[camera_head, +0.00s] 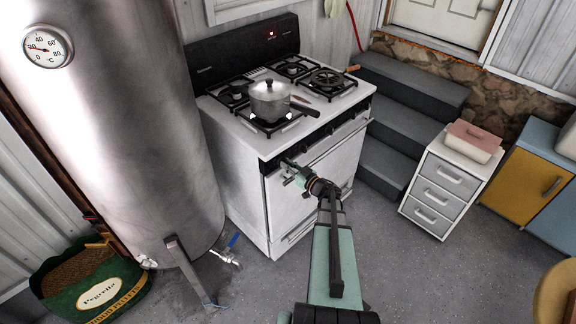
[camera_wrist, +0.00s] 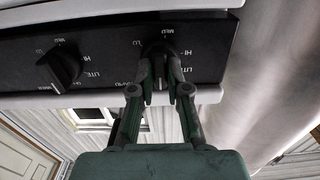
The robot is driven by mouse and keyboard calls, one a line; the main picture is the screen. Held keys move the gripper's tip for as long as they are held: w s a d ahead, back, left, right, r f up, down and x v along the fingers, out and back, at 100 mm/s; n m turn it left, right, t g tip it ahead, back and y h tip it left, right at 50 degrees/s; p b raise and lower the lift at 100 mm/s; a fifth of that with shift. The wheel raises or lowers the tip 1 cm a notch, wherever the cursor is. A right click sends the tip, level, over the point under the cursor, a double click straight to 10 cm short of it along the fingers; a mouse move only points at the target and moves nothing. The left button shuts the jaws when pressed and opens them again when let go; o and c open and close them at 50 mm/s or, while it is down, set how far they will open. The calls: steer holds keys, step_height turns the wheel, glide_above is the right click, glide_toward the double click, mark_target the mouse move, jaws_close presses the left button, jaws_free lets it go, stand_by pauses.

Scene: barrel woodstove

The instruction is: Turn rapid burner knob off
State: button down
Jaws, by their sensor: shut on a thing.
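The white stove (camera_head: 240,133) stands at the centre of the head view. Its black front control panel (camera_wrist: 205,50) fills the top of the wrist view. My gripper (camera_head: 292,168) is at the left end of this panel. In the wrist view its two green fingers (camera_wrist: 161,70) are shut on a black burner knob (camera_wrist: 158,48), one on each side. White marks such as MED, HI and LITE ring the knob; the fingers hide part of it. A second black knob (camera_wrist: 60,67) is beside it, untouched. I cannot tell which one is the rapid burner knob.
A steel pot (camera_head: 269,100) sits on the front left burner, with a bright glow under it. A large metal tank (camera_head: 130,130) stands close on the left. Grey steps (camera_head: 395,120) and a white drawer unit (camera_head: 440,187) are on the right.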

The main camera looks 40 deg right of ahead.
steer(key=c, duration=1.1)
jaws_free()
steer(key=shift+c, duration=0.2)
steer(key=shift+s, duration=0.1)
steer(key=s+d, duration=0.1)
steer(key=s, duration=1)
steer(key=shift+s, duration=0.4)
